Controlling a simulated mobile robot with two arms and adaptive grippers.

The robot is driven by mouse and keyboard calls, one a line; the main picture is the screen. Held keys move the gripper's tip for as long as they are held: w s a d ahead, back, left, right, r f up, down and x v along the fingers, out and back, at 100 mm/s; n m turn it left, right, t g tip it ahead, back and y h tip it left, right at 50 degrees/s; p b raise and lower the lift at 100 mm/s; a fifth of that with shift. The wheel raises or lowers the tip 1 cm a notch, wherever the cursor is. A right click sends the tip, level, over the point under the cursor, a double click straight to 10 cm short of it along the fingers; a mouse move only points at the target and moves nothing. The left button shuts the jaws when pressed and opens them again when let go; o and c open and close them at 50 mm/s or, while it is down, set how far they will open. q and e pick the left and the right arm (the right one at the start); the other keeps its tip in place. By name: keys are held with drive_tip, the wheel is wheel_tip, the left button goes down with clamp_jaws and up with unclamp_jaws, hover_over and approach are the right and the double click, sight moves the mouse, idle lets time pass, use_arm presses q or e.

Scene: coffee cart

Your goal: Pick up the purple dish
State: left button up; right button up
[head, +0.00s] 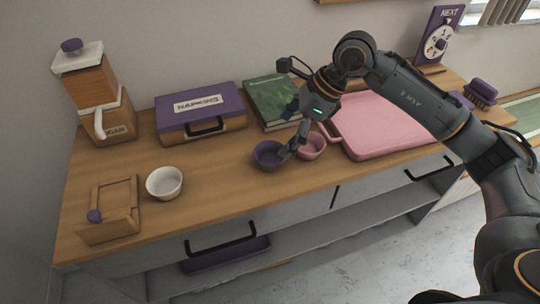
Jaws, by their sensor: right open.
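The purple dish (267,156) is a small round bowl on the wooden counter, near its front edge. My right gripper (289,143) reaches down over the dish's right side from the upper right. It is open, with one finger low at the dish's right rim, close to the pink dish. I cannot tell whether the finger touches the purple dish. The gripper hides part of the dish's right edge. My left gripper is not in view.
A pink dish (311,146) stands just right of the purple one, beside a pink tray (385,130). A white bowl (164,183) and a wooden box (110,208) are at left. Behind are a napkin box (201,113) and a green book (272,99). Counter left of the dish is clear.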

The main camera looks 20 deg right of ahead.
sight(263, 160)
drive_tip(key=x, duration=0.3)
drive_tip(key=p+x, duration=0.1)
drive_tip(key=x, duration=0.3)
drive_tip(key=shift+s+f, duration=0.15)
drive_tip(key=shift+s, duration=0.05)
drive_tip(key=c, duration=1.3)
